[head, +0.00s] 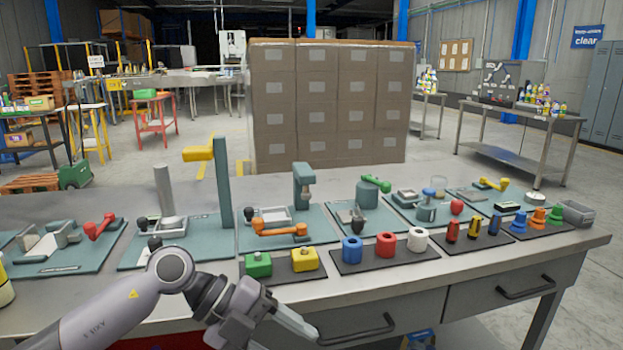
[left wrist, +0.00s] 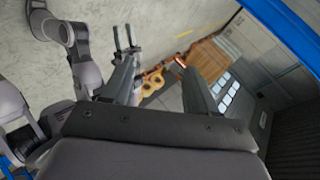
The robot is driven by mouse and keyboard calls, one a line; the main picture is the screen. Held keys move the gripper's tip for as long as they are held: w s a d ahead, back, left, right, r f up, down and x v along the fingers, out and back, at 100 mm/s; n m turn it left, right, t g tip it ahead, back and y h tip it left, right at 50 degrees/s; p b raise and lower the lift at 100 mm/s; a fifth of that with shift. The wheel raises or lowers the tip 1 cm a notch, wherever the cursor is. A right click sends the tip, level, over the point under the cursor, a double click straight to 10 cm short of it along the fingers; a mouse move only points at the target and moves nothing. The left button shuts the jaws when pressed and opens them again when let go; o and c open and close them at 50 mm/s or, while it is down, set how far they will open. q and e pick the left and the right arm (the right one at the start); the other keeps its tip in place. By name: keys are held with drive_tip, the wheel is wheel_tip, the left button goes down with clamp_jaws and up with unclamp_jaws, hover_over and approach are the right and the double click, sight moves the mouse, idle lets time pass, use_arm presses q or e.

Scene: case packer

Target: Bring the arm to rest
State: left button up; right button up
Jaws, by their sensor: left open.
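My left arm enters the head view from the lower left. Its gripper (head: 298,326) is low in front of the near edge of the workbench (head: 205,292), clear of the things on it. In the left wrist view the fingers of my left gripper (left wrist: 160,66) stand apart with nothing held between them; floor and blurred orange-brown items show beyond. Grey arm links, which look like my other arm, are at the left of the wrist view. Thin prongs (left wrist: 124,40) show behind one finger; whether they are my right gripper's jaws is unclear.
The bench carries green mats with fixtures, an orange handle (head: 279,230), a green block (head: 258,264), a yellow block (head: 304,259), and blue (head: 352,250), red and white rings. A tall post (head: 222,185) rises at the back. A drawer handle (head: 357,330) juts out near the gripper.

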use_arm(q)
drive_tip(key=s+d+n+t+h+b, duration=0.1)
drive_tip(key=s+d+n+h, duration=0.15)
drive_tip(key=d+h, duration=0.35)
drive_tip(key=a+f+n+t+y+b, duration=0.2)
drive_tip(key=a+f+n+t+y, duration=0.2)
drive_tip(key=a+f+n+t, duration=0.6)
drive_tip(key=a+f+n+t+y+b, duration=0.2)
drive_tip(key=a+f+n+t+y, duration=0.25)
drive_tip(key=n+t, duration=0.6)
drive_tip(key=s+a+f+n+g+y+b, duration=0.1)
drive_tip(key=s+a+f+n+g+y, duration=0.35)
drive_tip(key=f, duration=0.45)
drive_tip(key=s+a+f+n+g+y+b, duration=0.1)
drive_tip(key=s+a+f+n+g, duration=0.3)
drive_tip(key=s+f, duration=0.45)
wheel_tip(320, 180, up, 15)
drive_tip(key=m+g+p, duration=0.1)
drive_tip(key=p, duration=1.7)
drive_tip(key=shift+s+f+y, duration=0.15)
drive_tip(key=shift+s+y, duration=0.1)
drive_tip(key=shift+y, duration=0.05)
drive_tip(key=shift+d, duration=0.1)
